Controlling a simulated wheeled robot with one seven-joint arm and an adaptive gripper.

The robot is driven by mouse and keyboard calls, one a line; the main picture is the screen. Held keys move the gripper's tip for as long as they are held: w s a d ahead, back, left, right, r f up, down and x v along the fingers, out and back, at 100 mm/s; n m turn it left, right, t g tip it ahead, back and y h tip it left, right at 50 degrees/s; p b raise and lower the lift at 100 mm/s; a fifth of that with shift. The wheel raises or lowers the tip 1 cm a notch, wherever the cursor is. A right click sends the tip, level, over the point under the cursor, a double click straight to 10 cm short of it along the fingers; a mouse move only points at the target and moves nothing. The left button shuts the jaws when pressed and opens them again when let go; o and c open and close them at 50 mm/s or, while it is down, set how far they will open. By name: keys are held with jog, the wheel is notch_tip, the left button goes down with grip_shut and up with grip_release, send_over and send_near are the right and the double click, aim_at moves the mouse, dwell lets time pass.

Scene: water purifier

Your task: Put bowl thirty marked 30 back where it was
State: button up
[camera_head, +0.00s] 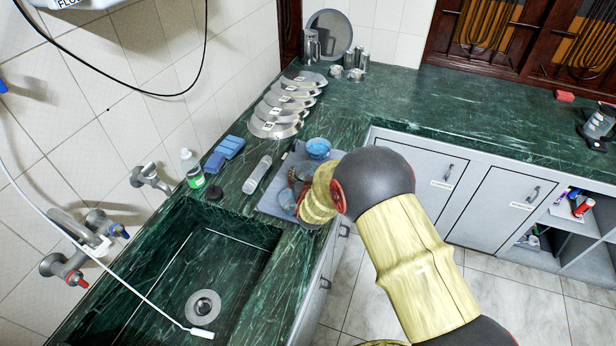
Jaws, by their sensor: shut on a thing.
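A blue bowl (318,147) sits at the back right corner of a grey tray or mat (271,203) on the green counter, beside the sink. A second, paler bowl (287,198) shows at the mat's front, right by my gripper (297,188). My gripper is shut on this pale bowl, low over the mat. My arm hides much of the gripper and the mat's right side. I cannot read a number on either bowl, so I cannot tell which is marked 30.
Several overlapping metal lids or plates (285,104) lie behind the mat. A clear container (257,174), blue sponges (224,153) and a soap bottle (192,169) stand to its left. The sink (200,262) is in front. The back right counter (470,110) is mostly clear.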

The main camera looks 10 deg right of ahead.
jog(key=o, duration=1.3)
